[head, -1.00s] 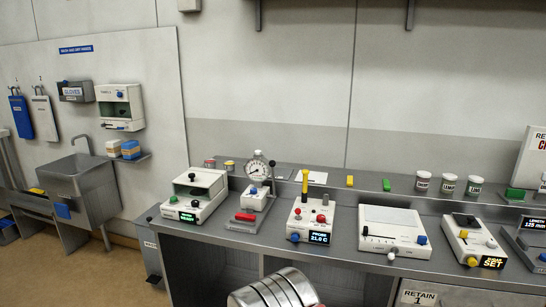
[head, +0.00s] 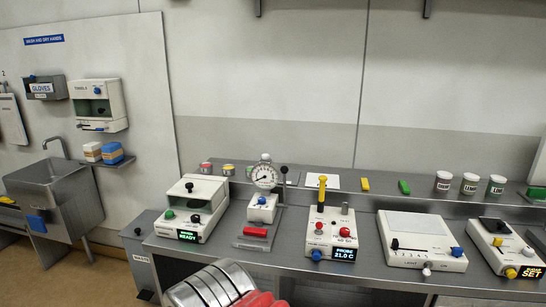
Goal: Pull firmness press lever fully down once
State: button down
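The firmness press (head: 263,205) stands on the grey bench, left of the picture's middle. It has a round white dial gauge (head: 265,177) on top and a small white base with a blue knob. A dark lever with a black ball knob (head: 284,170) stands upright at the gauge's right side. A red block (head: 255,232) lies on the grey plate in front of the press. My arm shows only as a silver and red part at the bottom edge, in front of the bench. My gripper's fingers are not in view.
A white machine with a green READY display (head: 194,208) stands left of the press. A probe unit (head: 332,234) with a tall yellow handle stands close on its right. More devices (head: 421,240) line the bench further right. Cups and small blocks sit on the back ledge.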

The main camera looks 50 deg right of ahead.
aim_at(284, 169)
jog(key=z, duration=0.3)
jog(key=i, duration=0.9)
jog(key=z, duration=0.45)
